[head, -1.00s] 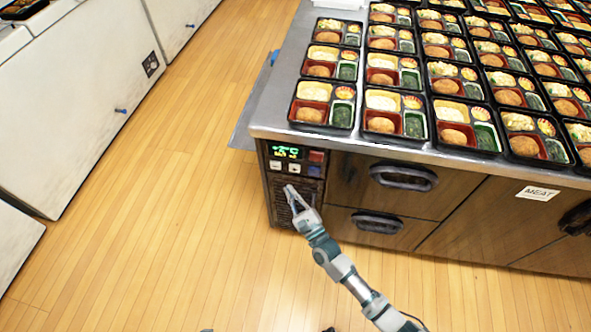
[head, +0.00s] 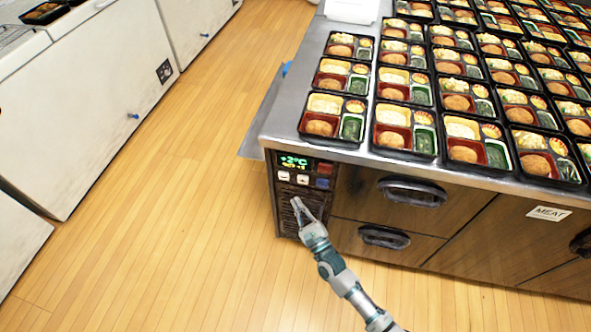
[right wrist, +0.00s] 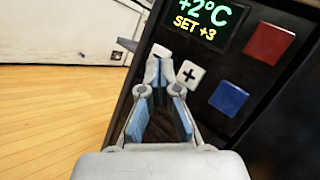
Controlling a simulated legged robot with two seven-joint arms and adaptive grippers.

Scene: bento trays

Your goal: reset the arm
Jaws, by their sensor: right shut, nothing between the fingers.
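My right gripper (head: 297,203) is shut and empty in front of the vent below the control panel on the refrigerated counter. In the right wrist view my right gripper (right wrist: 162,65) has its fingertips together, just below the display (right wrist: 207,20) reading +2°C and SET +3. A white plus button (right wrist: 189,75) is right of the fingertips, and another pale button (right wrist: 161,51) is partly hidden behind them. A red button (right wrist: 269,42) and a blue button (right wrist: 229,98) are further right. The panel display (head: 294,162) also shows in the head view. My left gripper is not in view.
Several bento trays (head: 333,117) cover the steel counter top (head: 283,122). Drawer handles (head: 412,191) stick out from the counter front, right of my gripper. White chest freezers (head: 90,100) stand at the left. The wooden floor between is clear.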

